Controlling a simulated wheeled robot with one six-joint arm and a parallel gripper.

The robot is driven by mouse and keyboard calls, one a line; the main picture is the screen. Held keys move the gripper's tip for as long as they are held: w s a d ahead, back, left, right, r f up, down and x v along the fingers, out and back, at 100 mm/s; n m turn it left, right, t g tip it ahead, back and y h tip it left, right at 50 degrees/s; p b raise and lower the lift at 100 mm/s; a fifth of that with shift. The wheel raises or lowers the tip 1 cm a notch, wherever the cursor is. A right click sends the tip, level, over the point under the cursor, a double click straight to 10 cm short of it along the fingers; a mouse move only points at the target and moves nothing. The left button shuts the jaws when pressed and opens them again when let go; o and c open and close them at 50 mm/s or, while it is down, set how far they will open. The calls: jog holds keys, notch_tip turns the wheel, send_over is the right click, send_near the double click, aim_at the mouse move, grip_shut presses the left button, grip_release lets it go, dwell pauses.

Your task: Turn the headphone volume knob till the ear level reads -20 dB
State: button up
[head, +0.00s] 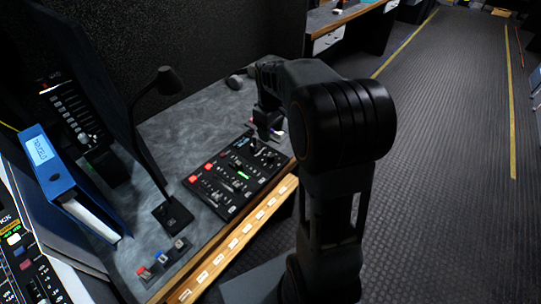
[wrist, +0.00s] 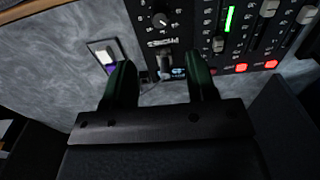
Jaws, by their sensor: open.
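The black mixer panel (head: 218,197) lies on the grey desk, with faders, lit red buttons and a green level bar (head: 243,175). In the wrist view a round black knob (wrist: 161,20) with a pale pointer and a printed scale sits on the panel (wrist: 190,30). Which knob is the headphone one I cannot read. The green bar (wrist: 229,19) shows beside it; its dB value is unreadable. My gripper (wrist: 162,72) is open, its two dark fingers apart at the panel's edge, short of the round knob. A small grey upright piece (wrist: 165,62) shows between the fingers; they appear clear of it.
A small plate with a white and purple piece (wrist: 107,58) lies beside the panel. A black gooseneck lamp (head: 172,213), blue binder (head: 48,170) and small switch box (head: 165,262) stand to the left. A wooden strip (head: 232,245) edges the desk.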

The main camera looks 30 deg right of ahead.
aim_at(270, 155)
notch_tip(270, 155, down, 11)
jog(key=shift+r+b, duration=0.1)
jog(key=shift+b, duration=0.85)
jog(key=c, duration=0.9)
